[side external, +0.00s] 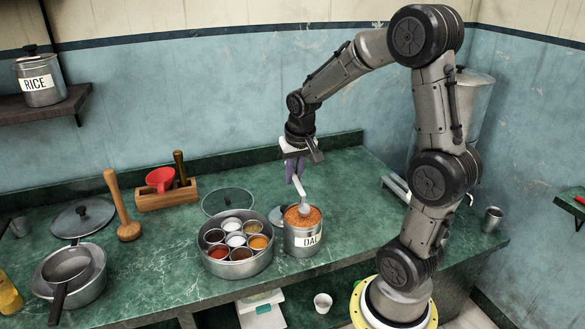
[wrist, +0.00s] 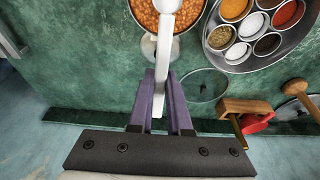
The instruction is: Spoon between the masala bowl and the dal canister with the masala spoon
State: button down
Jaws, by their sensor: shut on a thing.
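My gripper (side external: 293,175) is shut on the handle of a pale spoon (side external: 299,187). The spoon hangs down over the open dal canister (side external: 304,240), its bowl end at the top of the orange-brown dal (side external: 302,215); I cannot tell how deep it sits. In the wrist view the purple fingers (wrist: 161,105) hold the spoon (wrist: 158,75), which reaches over the dal (wrist: 180,14). The round steel masala bowl (side external: 240,264) stands just left of the canister. It holds several small cups of red, yellow, white and brown spices.
A clear lid (side external: 228,201) lies behind the masala bowl. A wooden box (side external: 167,196) with a red funnel (side external: 160,179), a wooden masher (side external: 128,231) and pans (side external: 88,285) stand to the left. A steel cup (side external: 492,220) stands far right.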

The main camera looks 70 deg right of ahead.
aim_at(295, 179)
jog(key=shift+f, duration=1.9)
jog(key=shift+w+d+r+g+y, duration=0.2)
jog(key=shift+r+g+y, duration=0.15)
jog(key=shift+r, duration=0.7)
jog(key=shift+w+d+r+g+y, duration=0.25)
jog(key=shift+r+g+y, duration=0.15)
jog(key=shift+r, duration=0.7)
jog(key=shift+w+d+r+g+y, duration=0.2)
jog(key=shift+r+g+y, duration=0.15)
jog(key=shift+r, duration=0.7)
